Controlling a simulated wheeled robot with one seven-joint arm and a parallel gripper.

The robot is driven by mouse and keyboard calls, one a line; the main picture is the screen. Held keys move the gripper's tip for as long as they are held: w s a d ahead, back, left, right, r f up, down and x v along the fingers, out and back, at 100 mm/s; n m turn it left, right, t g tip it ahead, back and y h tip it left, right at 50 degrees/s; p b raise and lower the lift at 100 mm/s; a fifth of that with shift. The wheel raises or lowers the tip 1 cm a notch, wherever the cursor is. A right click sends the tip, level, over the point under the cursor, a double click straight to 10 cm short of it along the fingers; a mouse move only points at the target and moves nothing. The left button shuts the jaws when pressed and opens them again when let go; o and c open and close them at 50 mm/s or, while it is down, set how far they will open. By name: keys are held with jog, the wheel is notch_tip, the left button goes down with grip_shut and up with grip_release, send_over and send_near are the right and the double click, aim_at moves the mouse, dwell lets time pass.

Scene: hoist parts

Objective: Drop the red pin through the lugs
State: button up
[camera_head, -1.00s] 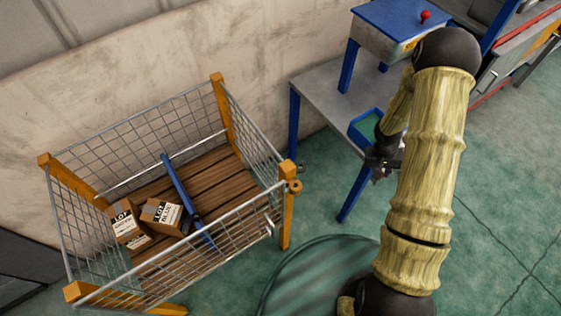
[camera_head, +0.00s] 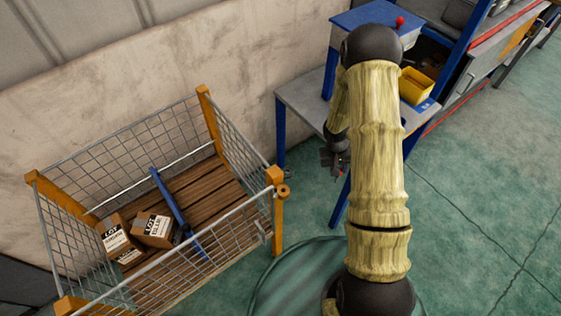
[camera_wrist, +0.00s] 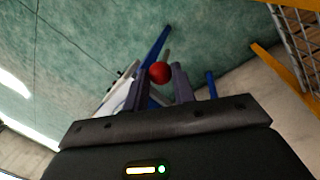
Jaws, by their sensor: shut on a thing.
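My gripper (camera_head: 334,158) hangs in front of the grey bench, right of the mesh cage. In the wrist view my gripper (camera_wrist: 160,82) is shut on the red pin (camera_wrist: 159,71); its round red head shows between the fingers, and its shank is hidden. Ring-shaped orange lugs (camera_head: 284,191) stick out from the cage's right corner post. The gripper is to the right of the lugs and apart from them. The lug holes are too small to judge.
The mesh cage (camera_head: 101,234) holds labelled cartons (camera_head: 152,229) and a blue bar (camera_head: 175,208). A grey bench (camera_head: 304,106) carries a blue box (camera_head: 366,17) with a red knob. A yellow bin (camera_head: 417,86) stands right of my arm. Green floor between cage and bench is open.

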jog(key=s+a+r+m+p, duration=0.4)
jog(key=a+r+p, duration=0.1)
jog(key=a+r, duration=0.3)
jog(key=s+a+r+m+g+p, duration=0.1)
jog(key=s+a+r+m+p, duration=0.3)
jog(key=a+r, duration=0.5)
jog(key=shift+a+m+g+y+p, duration=0.3)
jog(key=shift+a+m+p, duration=0.2)
jog(key=shift+a+p, duration=0.45)
jog(key=shift+a+f+b, duration=0.15)
jog(key=shift+f+b, duration=0.1)
jog(key=shift+b, duration=0.1)
jog(key=shift+f+b, duration=1.4)
jog(key=shift+f, duration=0.5)
jog(key=shift+s+f+b, duration=0.15)
jog(key=shift+f+b, duration=0.6)
jog(key=shift+f, duration=0.25)
jog(key=shift+f, duration=0.25)
jog(key=shift+f+b, duration=0.2)
jog(key=shift+b, duration=0.1)
